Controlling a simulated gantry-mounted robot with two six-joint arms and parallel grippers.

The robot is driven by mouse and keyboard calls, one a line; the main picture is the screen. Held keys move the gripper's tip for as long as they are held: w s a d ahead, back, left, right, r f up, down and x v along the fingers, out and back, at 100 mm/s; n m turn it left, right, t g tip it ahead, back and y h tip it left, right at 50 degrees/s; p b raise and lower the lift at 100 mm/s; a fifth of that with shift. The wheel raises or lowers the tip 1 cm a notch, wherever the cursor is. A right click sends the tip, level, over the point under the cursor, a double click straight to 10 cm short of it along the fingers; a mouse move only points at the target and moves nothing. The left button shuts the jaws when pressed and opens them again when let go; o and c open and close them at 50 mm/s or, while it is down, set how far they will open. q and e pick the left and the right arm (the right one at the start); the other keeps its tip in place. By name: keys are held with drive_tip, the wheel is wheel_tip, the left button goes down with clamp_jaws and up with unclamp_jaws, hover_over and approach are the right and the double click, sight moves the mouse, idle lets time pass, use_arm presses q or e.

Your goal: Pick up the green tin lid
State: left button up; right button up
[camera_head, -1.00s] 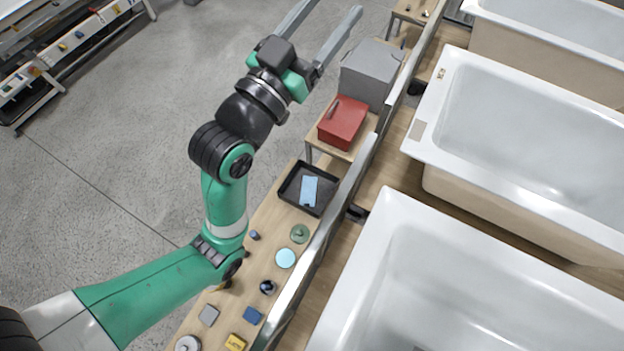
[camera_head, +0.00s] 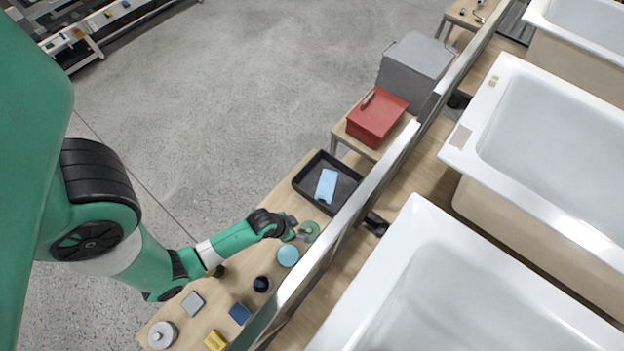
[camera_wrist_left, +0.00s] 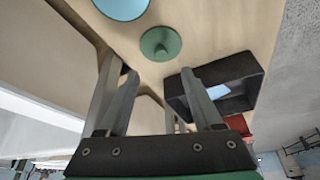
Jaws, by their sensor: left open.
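The green tin lid (camera_head: 312,229) lies on the wooden bench top near its rail-side edge, between a light blue disc and a black tray. In the left wrist view the lid (camera_wrist_left: 160,42) is a round green disc with a small knob, flat on the wood and fully visible. My left gripper (camera_head: 303,235) is close to the lid in the head view and partly covers it. In the left wrist view my left gripper (camera_wrist_left: 158,75) has its two fingers wide apart with nothing between them, and the lid shows beyond the tips. My right gripper is in neither view.
The light blue disc (camera_head: 288,255) lies close to the lid. The black tray (camera_head: 302,183) holds a blue flat item (camera_head: 326,186). A metal rail (camera_head: 345,220) runs along the bench, with white bathtubs beyond. A red box (camera_head: 377,118) and grey box (camera_head: 415,68) stand farther back.

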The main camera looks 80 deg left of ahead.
use_arm(q)
drive_tip(key=b, duration=0.3)
hover_over(309, 230)
drive_tip(key=s, duration=0.3)
drive_tip(key=f, duration=0.3)
drive_tip(key=d+f, duration=0.1)
drive_tip(key=shift+w+f, duration=0.2)
drive_tip(key=shift+f, duration=0.2)
drive_tip(key=shift+w+a, duration=0.1)
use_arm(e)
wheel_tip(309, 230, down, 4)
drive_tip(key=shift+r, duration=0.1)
use_arm(q)
drive_tip(key=b+x, duration=0.2)
drive_tip(key=x, duration=0.3)
drive_tip(key=shift+w+a+f, duration=0.1)
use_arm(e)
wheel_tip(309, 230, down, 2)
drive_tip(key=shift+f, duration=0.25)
use_arm(q)
clamp_jaws()
